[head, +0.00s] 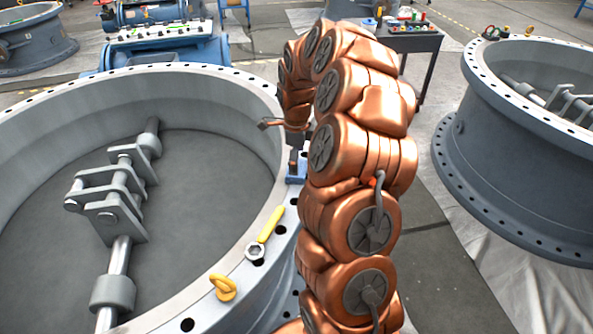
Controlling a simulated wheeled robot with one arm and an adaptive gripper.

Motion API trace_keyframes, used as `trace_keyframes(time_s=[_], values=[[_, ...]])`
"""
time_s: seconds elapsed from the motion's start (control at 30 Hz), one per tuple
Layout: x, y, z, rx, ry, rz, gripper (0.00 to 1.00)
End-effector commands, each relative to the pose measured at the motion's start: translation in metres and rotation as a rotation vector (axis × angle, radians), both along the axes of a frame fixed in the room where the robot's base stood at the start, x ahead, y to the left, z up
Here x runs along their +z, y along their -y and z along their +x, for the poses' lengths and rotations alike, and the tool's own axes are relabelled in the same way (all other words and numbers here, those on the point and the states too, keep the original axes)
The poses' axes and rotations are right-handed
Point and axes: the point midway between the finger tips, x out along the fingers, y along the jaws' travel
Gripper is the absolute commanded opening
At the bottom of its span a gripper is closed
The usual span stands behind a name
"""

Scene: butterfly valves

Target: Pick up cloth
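A small blue cloth (294,178) lies on the flange rim of the large grey valve body, at its right side. Its right part is hidden behind my copper-coloured arm. My gripper (295,160) points down just above the cloth, or touches it; I cannot tell which. The gripper is small, dark and partly covered by my arm, so I cannot see how far apart its fingers are.
The large grey valve (75,85) fills the left. Another valve (520,165) stands right, a dark table (410,40) behind. Floor between is open.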

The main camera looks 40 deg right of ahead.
Motion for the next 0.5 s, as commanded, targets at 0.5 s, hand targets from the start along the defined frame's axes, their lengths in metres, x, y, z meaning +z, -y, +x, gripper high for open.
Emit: trace_keyframes(time_s=[0.5], values=[[-0.023, 0.0, 0.0, 0.0, 0.0, 0.0, 0.96]])
